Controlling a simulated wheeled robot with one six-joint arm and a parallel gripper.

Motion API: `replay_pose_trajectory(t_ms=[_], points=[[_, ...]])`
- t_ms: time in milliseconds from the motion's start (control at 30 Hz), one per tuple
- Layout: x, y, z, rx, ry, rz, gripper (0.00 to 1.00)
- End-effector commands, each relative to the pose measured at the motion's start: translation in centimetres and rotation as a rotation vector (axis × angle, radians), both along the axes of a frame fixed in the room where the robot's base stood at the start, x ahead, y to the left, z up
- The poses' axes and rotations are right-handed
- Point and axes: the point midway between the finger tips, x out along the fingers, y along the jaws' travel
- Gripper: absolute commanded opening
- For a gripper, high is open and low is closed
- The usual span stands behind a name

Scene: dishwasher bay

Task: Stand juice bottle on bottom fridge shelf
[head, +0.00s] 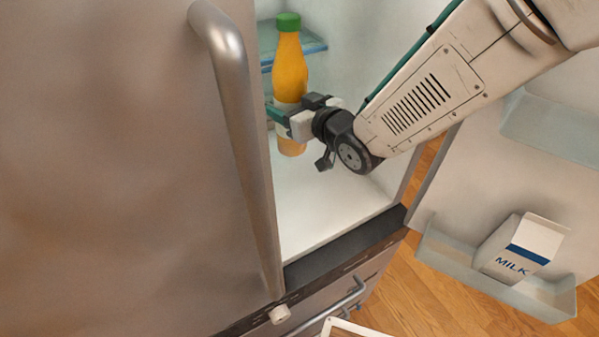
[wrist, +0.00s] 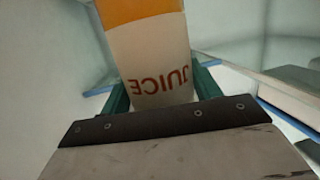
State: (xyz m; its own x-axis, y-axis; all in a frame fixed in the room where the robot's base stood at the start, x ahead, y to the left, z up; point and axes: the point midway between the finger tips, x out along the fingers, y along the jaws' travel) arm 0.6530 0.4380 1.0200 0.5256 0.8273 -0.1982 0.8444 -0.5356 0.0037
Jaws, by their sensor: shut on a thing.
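The juice bottle (head: 290,62) is orange with a green cap and a pale label. It is upright inside the open fridge in the head view. My gripper (head: 285,118) is shut around its lower half. In the wrist view the label of the juice bottle (wrist: 155,60) reads JUICE in reversed letters, between the green fingers of my gripper (wrist: 160,95). The bottom fridge shelf (head: 325,210) is a bare white floor below the bottle. I cannot tell whether the bottle's base touches it.
A glass shelf (head: 313,46) lies behind the bottle. A closed door with a long handle (head: 235,110) borders the opening on the left. The open fridge door on the right holds a milk carton (head: 522,250) in its bin (head: 450,257). The front of the bottom shelf is clear.

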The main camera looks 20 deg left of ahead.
Motion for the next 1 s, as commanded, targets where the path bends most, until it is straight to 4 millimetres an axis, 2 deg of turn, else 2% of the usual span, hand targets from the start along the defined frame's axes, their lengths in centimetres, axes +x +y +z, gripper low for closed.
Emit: replay_pose_trajectory(t_ms=[100,400,633,833,1000], points=[[0.3,0.8,-1.2,0.003,0.002,0.021,0.06],[0.2,1.0,-5.8,0.003,0.002,0.027,0.06],[0.2,1.0,-7.1,0.004,0.001,0.026,0.06],[0.2,1.0,-9.8,0.002,0.003,0.025,0.06],[0.2,1.0,-10.7,0.004,0.000,0.025,0.06]])
